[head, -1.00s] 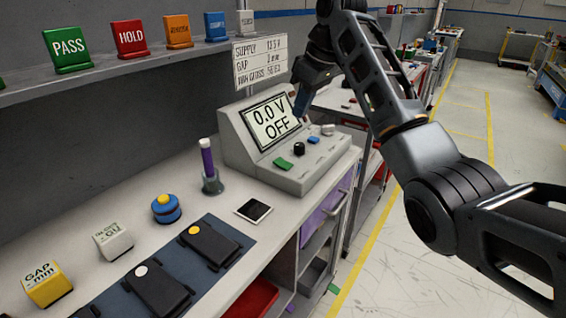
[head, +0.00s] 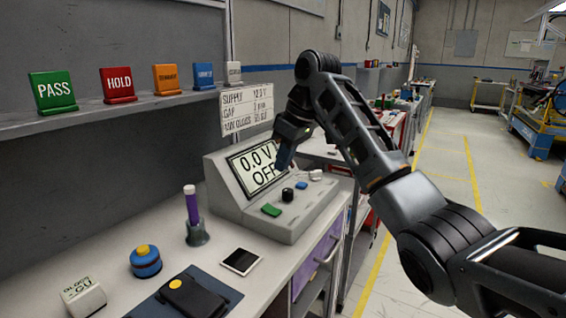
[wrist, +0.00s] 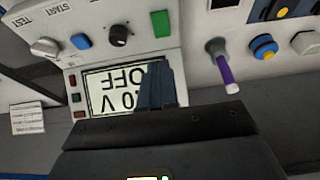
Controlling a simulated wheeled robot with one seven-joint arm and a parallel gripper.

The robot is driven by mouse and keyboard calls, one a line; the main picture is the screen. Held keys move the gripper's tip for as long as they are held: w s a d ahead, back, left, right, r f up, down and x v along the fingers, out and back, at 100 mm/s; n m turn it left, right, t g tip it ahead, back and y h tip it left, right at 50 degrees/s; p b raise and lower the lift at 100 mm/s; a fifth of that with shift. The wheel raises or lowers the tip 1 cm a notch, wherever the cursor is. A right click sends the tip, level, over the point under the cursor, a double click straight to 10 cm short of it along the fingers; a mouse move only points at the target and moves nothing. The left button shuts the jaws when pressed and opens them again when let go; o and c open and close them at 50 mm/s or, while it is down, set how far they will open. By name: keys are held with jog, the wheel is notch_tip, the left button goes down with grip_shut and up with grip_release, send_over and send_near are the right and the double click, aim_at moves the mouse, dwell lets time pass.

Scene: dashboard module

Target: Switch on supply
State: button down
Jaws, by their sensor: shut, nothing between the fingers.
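The grey supply console (head: 290,226) stands on the bench, its screen (head: 256,166) reading "0.0 V OFF". On its front panel are a green rectangular button (head: 271,210), a black knob (head: 287,195), a blue button (head: 301,185) and a light grey lever (head: 315,175). In the wrist view the screen (wrist: 105,85) appears upside down, with the green button (wrist: 160,23), black knob (wrist: 120,36), blue button (wrist: 81,41) and lever (wrist: 44,47) beyond it. My gripper (head: 283,166) is shut and empty, over the screen's right side; its fingers (wrist: 158,82) cover part of the display.
A shelf (head: 110,115) with coloured cards runs along the wall.

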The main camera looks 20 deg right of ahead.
aim_at(274, 209)
jog(key=x, duration=1.1)
jog(key=shift+s+d+f+p, duration=0.15)
jog(key=shift+s+f+p, duration=0.1)
jog(key=shift+p, duration=0.1)
jog(key=shift+f, duration=0.2)
jog(key=shift+s+p, duration=0.1)
jog(key=shift+p, duration=0.3)
jog(key=shift+s+d+f+p, duration=0.15)
jog(key=shift+s+d+p, duration=0.3)
jog(key=shift+s+p, duration=0.15)
